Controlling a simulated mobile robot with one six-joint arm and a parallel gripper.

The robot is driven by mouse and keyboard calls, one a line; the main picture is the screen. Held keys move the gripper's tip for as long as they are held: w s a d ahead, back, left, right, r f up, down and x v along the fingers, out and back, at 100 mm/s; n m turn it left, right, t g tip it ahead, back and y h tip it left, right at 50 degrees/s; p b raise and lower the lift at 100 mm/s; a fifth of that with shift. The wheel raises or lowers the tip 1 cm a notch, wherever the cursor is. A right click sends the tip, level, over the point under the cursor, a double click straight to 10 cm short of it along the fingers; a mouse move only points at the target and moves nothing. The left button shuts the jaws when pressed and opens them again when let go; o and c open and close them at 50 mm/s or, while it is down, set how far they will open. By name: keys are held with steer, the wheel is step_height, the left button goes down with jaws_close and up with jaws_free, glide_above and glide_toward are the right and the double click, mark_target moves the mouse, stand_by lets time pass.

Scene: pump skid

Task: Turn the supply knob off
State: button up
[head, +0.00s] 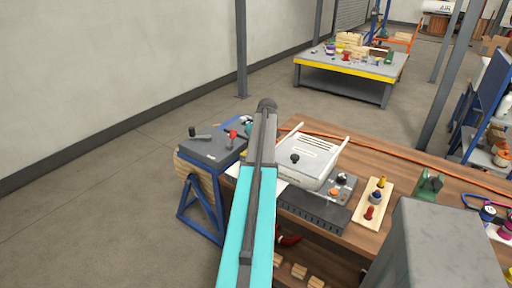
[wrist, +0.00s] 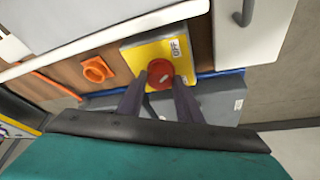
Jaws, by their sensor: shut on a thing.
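In the wrist view a round red knob (wrist: 160,72) sits on a yellow plate (wrist: 136,52). A white label that seems to read OFF is on the plate above the knob. A short pale mark shows on the knob's face. My gripper (wrist: 160,86) has its two dark fingers on either side of the knob's lower part, shut on it. In the head view my turquoise and grey arm reaches away from me, and I cannot make out the knob or the fingers there.
In the wrist view an orange ring-shaped part (wrist: 97,69) lies left of the plate, and a white casing (wrist: 250,30) with a dark handle is close on the right. In the head view a wooden bench (head: 390,240) holds a pale lidded unit (head: 312,158) and a board with coloured knobs (head: 366,209).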

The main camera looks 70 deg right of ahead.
steer(key=shift+d+n, duration=0.1)
steer(key=shift+n, duration=0.7)
steer(key=shift+y, duration=0.3)
steer(key=o, duration=1)
steer(key=shift+o, duration=0.2)
steer(key=b+v, duration=0.2)
steer(key=v, duration=1.2)
steer(key=shift+s+b, duration=0.15)
steer(key=shift+b, duration=0.2)
steer(key=shift+f, duration=0.1)
